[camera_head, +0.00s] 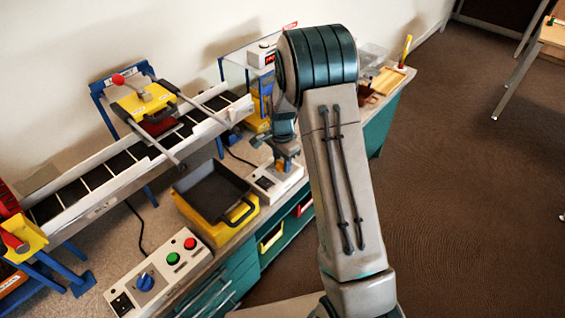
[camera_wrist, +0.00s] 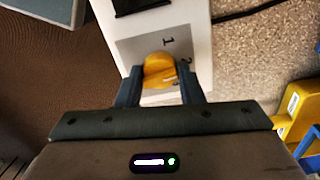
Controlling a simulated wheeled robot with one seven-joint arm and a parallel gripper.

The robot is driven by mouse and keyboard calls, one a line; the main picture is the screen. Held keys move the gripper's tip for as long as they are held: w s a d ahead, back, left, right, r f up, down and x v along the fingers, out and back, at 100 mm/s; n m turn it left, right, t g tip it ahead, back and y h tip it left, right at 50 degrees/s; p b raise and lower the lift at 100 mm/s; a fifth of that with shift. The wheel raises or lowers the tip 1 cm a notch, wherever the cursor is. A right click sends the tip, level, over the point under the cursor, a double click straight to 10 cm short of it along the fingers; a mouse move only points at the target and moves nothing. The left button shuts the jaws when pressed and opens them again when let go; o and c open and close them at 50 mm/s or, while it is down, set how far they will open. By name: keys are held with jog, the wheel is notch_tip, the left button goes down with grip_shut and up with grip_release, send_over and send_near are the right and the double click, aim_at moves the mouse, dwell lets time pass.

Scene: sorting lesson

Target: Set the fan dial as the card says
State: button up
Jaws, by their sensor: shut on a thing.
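The fan dial is a round yellow-orange knob (camera_wrist: 160,70) on a light control box (camera_wrist: 198,22), seen in the wrist view. My gripper (camera_wrist: 160,88) is shut on the knob, with a dark finger on each side of it. The printed marks 1 and 2 show beside the knob; other marks are hidden. In the head view the same box (camera_head: 262,182) stands on the bench and my gripper (camera_head: 286,158) reaches down onto it. My arm covers part of that area. I cannot make out a card with a setting.
A dark tray on a yellow base (camera_head: 242,218) stands left of the box. A control panel (camera_head: 150,283) with a blue knob and green and red buttons is at the front left. A conveyor (camera_head: 110,172) runs behind. Open floor lies to the right.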

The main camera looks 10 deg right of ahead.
aim_at(281, 161)
jog(key=shift+w+a+m, duration=0.1)
jog(key=shift+m, duration=0.6)
jog(key=o, duration=1)
jog(key=shift+c, duration=0.2)
notch_tip(281, 161, up, 14)
